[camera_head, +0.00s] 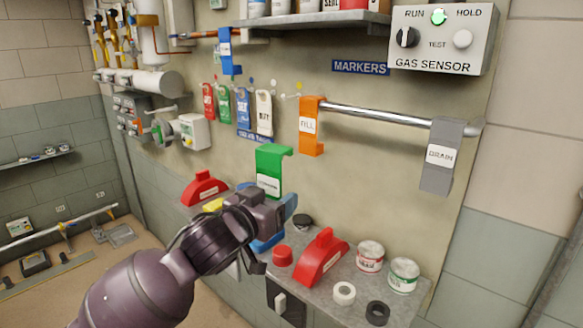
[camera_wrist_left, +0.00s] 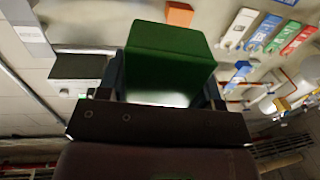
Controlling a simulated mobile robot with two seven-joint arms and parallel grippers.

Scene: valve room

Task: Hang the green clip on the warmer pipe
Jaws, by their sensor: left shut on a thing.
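My left gripper (camera_head: 276,212) is shut on the green clip (camera_head: 270,165) and holds it upright in front of the wall, above the bench. The clip has a hooked top and a white label; its lower end is hidden by the gripper. In the left wrist view the green clip (camera_wrist_left: 170,45) sits between the fingers (camera_wrist_left: 163,95). A copper-coloured pipe (camera_head: 200,35) at upper left carries a blue clip (camera_head: 228,52). A silver pipe (camera_head: 375,116) at right carries an orange FILL clip (camera_head: 311,140) and a grey DRAIN clip (camera_head: 437,175). The right gripper is not in view.
Below, a bench (camera_head: 325,288) holds a red holder (camera_head: 321,258), cans (camera_head: 403,275) and tape rolls (camera_head: 344,293). Several tags (camera_head: 264,112) hang on the wall. A shelf (camera_head: 310,20) and a gas sensor box (camera_head: 440,38) project above.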

